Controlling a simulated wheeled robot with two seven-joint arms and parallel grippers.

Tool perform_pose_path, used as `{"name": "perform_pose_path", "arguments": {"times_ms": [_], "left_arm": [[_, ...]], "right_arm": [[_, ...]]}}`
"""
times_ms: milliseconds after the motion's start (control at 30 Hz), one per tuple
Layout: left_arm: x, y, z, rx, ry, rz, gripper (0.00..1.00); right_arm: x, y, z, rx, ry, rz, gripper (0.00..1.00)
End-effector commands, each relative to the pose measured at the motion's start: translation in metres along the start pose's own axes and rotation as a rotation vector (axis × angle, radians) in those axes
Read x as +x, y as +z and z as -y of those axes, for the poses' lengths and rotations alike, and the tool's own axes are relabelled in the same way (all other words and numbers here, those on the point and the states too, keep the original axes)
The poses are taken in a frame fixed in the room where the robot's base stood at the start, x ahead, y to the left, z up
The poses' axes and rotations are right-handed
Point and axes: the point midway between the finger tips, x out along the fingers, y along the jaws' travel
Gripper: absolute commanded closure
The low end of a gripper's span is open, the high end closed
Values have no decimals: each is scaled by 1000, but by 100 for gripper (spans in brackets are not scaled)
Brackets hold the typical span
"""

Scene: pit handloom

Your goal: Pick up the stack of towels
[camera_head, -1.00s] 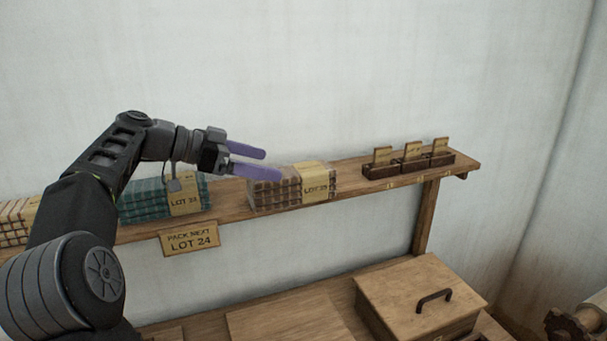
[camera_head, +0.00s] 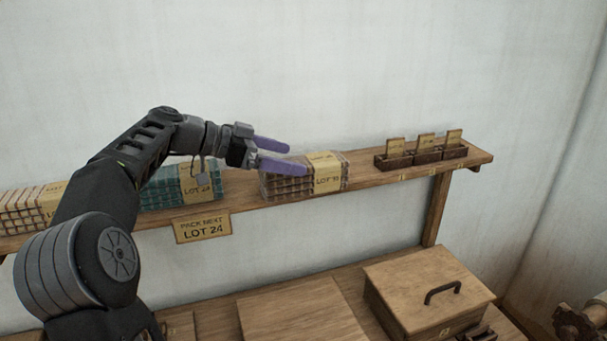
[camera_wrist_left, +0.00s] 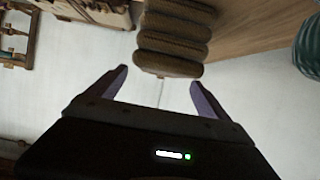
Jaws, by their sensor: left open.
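A brown stack of folded towels (camera_head: 283,184) with a tan paper band lies on the wall shelf. Its band reads "LOT" with a number I cannot read surely. A teal stack (camera_head: 160,195) with a similar band lies to its left, partly behind my arm. A cream stack (camera_head: 20,212) lies at the far left. My left gripper (camera_head: 298,157) is open and empty, with its purple fingers at the brown stack, overlapping its upper part. In the left wrist view the brown stack (camera_wrist_left: 170,45) lies just beyond and between the open fingertips (camera_wrist_left: 159,77). My right gripper is not in view.
The wooden shelf (camera_head: 370,181) carries a "PACK NEXT LOT 24" sign (camera_head: 202,228) below its edge. Dark card holders (camera_head: 430,155) stand to the right of the brown stack. A lidded wooden box (camera_head: 425,285) stands on the bench below. The wall is close behind the shelf.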

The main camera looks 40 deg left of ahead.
Motion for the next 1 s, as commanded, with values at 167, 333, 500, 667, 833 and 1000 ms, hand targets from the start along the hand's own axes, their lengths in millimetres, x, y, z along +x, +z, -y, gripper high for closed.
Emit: {"name": "perform_pose_path", "arguments": {"times_ms": [167, 333, 500, 667, 833, 1000], "left_arm": [[22, -5, -1, -3, 5, -2, 10], [44, -1, 0, -3, 0, -1, 10], [47, 1, 0, 0, -1, 0, 10], [47, 1, 0, 0, -2, 0, 10], [47, 1, 0, 0, -2, 0, 10], [47, 1, 0, 0, -2, 0, 12]], "right_arm": [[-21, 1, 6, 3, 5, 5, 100], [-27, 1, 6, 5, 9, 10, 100], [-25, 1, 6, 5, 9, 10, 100], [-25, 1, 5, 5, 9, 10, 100], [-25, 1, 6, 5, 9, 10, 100], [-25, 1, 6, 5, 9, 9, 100]]}}
